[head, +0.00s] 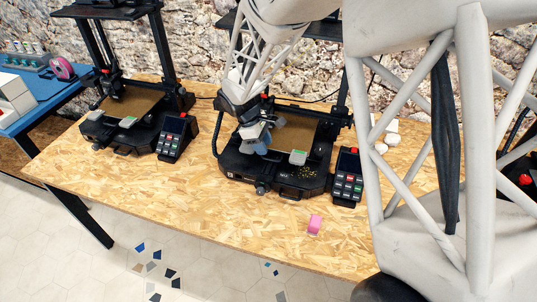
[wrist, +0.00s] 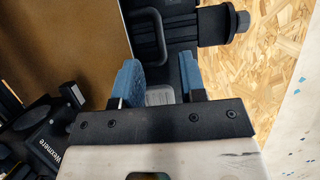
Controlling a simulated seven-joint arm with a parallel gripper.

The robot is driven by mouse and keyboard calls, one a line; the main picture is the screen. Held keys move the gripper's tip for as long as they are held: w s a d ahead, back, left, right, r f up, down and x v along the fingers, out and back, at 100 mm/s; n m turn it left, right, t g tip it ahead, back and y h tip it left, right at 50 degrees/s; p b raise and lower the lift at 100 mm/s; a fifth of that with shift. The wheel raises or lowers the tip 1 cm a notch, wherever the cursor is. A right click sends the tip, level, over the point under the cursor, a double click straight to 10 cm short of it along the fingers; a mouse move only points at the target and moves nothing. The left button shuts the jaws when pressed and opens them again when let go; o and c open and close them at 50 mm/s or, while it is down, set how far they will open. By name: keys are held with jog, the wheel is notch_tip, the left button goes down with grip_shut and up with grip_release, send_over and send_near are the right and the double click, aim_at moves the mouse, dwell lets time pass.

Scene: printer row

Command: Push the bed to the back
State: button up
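The bed is a flat brown plate (head: 297,138) on the middle black printer (head: 285,180). In the wrist view the bed (wrist: 62,40) fills the upper left. My gripper (head: 257,144) is over the left front part of this printer, close to the bed's left side. In the wrist view its two blue fingers (wrist: 158,75) stand apart, with a small grey piece of the printer seen in the gap. I cannot tell whether a finger touches the bed. A black handle-shaped loop (wrist: 148,38) lies just beyond the fingers.
A second printer with its own brown bed (head: 130,103) stands to the left. Keypad units (head: 174,137) (head: 347,178) stand beside the printers. My arm hides much of the right side.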

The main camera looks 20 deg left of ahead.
jog(key=shift+x, duration=2.4)
jog(key=shift+c, duration=0.4)
jog(key=shift+r, duration=0.1)
grip_shut()
